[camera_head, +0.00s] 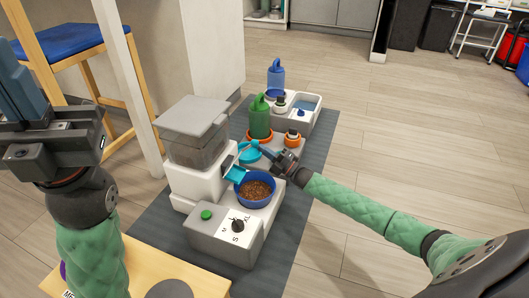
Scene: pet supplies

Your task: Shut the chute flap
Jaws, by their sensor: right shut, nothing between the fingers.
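The pet feeder (182,185) is white and grey with a clear hopper. Its cyan chute flap (235,174) sticks out from the front and slopes toward the blue bowl (271,204), so it stands open. The bowl holds brown kibble. My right gripper (262,150) is shut and empty, just behind and right of the flap, above the far side of the bowl. Whether it touches the flap cannot be told. My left gripper (40,140) is at the left edge, far from the feeder; its fingers are not clear.
The feeder's grey control box (215,240) has a green button and a dial. Floor to the right is free.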

